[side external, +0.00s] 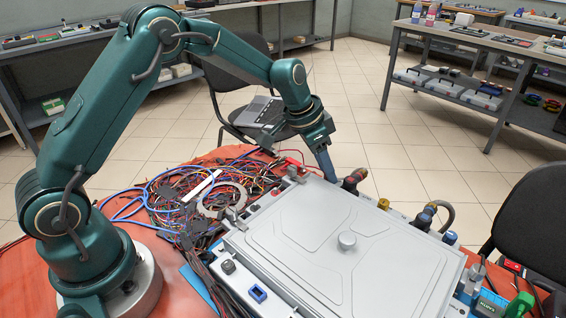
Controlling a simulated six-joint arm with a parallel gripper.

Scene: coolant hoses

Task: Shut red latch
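My gripper (327,165) points down at the far edge of the grey lidded box. Its fingers overlap in this side view, so the gap between them cannot be seen. Just right of the fingertips is a dark fitting with a red part (354,178), at the box's back edge. It seems to be the red latch, but it is too small to tell whether it is open or shut. The fingertips look close to it; I cannot tell whether they touch. The grey box (300,225) has a flat lid with a round knob (347,241).
A yellow-marked fitting (383,204) and a dark hose fitting (426,213) stand along the same edge, to the right. Tangled wires (165,195) and a pale ring (222,199) lie left of the box on the orange table (185,300). A chair stands behind.

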